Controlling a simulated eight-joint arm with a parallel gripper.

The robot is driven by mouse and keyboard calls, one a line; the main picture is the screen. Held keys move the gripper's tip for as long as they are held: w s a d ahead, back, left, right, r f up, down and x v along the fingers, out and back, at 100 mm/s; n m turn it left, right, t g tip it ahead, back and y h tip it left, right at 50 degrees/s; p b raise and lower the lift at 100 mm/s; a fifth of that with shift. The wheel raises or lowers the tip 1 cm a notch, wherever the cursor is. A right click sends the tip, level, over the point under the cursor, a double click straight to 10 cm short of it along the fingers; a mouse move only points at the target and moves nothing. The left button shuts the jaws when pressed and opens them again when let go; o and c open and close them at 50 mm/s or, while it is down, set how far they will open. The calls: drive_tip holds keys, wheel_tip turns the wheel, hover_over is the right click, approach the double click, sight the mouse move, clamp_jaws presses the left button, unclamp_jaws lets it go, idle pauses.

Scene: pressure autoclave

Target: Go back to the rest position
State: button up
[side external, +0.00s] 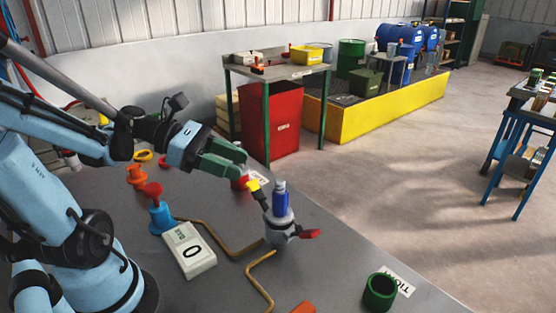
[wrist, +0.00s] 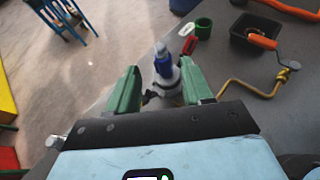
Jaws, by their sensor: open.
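My gripper (side external: 240,160) has two green fingers and is held above the grey bench, to the upper left of a grey valve fitting (side external: 279,229) in the side view. Its fingers are apart with nothing between them. The fitting stands upright with a blue top (side external: 281,198), a red handle (side external: 310,234) and a yellow-tipped lever (side external: 254,187). In the wrist view my gripper (wrist: 160,75) frames the blue top (wrist: 163,63), which lies beyond the fingers. The fitting's lower part is partly hidden there.
A white box marked 0 (side external: 190,250), a blue stand with a red top (side external: 161,215) and a bent brown pipe (side external: 225,245) are on the bench. A green cup (side external: 380,291) is near its edge. A black tray (wrist: 256,36) shows in the wrist view.

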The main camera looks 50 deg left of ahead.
sight(277, 181)
drive_tip(key=x, duration=1)
drive_tip(key=shift+d, duration=0.1)
drive_tip(key=shift+w+f, duration=0.1)
drive_tip(key=shift+f, duration=0.1)
drive_tip(key=shift+r, duration=4.35)
drive_tip(key=shift+w+d+r, duration=0.1)
drive_tip(key=shift+d+r, duration=0.25)
drive_tip(key=shift+r, duration=0.4)
drive_tip(key=shift+w+d+r, duration=0.1)
drive_tip(key=shift+d+r, duration=0.25)
drive_tip(key=shift+r, duration=0.35)
drive_tip(key=shift+d+r, duration=0.35)
drive_tip(key=shift+r, duration=0.4)
drive_tip(key=shift+a, duration=0.1)
